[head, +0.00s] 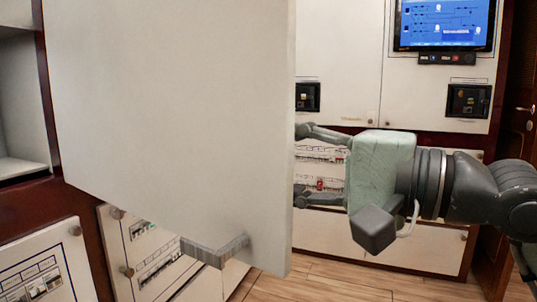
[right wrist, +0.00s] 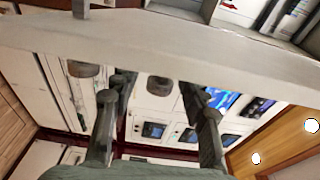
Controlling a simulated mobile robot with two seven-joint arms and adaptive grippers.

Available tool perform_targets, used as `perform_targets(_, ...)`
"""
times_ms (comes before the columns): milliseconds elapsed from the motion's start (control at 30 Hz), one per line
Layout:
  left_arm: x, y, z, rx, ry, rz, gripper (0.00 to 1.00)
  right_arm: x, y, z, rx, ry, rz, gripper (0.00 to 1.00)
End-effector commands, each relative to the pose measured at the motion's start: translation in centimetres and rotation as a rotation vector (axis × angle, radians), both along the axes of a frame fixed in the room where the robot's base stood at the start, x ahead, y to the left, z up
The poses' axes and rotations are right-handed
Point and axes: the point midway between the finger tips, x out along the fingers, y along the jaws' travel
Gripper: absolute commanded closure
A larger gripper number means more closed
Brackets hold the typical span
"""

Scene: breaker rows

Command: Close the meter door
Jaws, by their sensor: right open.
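The meter door appears to be the large off-white panel (head: 170,120) standing open across the left and middle of the head view. Its right edge is upright, and its bottom edge slants. In the right wrist view a pale panel edge (right wrist: 160,40), likely the same door, crosses above the fingers. My right gripper (head: 306,163) is open and empty, just right of the door's edge, with its fingers pointing left. The fingertips are partly hidden behind the door. Both fingers also show in the right wrist view (right wrist: 157,88); contact with the panel cannot be told. My left gripper is out of view.
An open cabinet with shelves (head: 22,165) is at the far left. A grey ribbed bar (head: 215,251) shows at the door's lower edge. Breaker panels (head: 45,277) line the lower left. A blue monitor (head: 445,24) hangs at the back right. Wooden floor (head: 320,283) is clear below.

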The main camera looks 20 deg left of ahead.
Motion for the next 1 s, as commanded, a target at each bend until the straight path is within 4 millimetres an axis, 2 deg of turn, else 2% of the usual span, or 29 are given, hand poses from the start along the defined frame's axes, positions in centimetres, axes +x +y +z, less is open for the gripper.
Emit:
perform_targets(267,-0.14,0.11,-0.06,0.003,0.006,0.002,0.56,0.04,0.14,-0.01,0.0,0.001,0.0,0.56)
perform_targets(600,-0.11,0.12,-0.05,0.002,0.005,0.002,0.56,0.04,0.11,-0.01,0.0,0.001,0.0,0.98)
perform_targets(633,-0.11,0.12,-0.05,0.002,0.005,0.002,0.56,0.04,0.11,-0.01,0.0,0.001,0.0,1.0)
perform_targets(1000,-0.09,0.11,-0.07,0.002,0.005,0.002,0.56,0.03,0.11,-0.02,0.0,0.001,0.0,1.0)
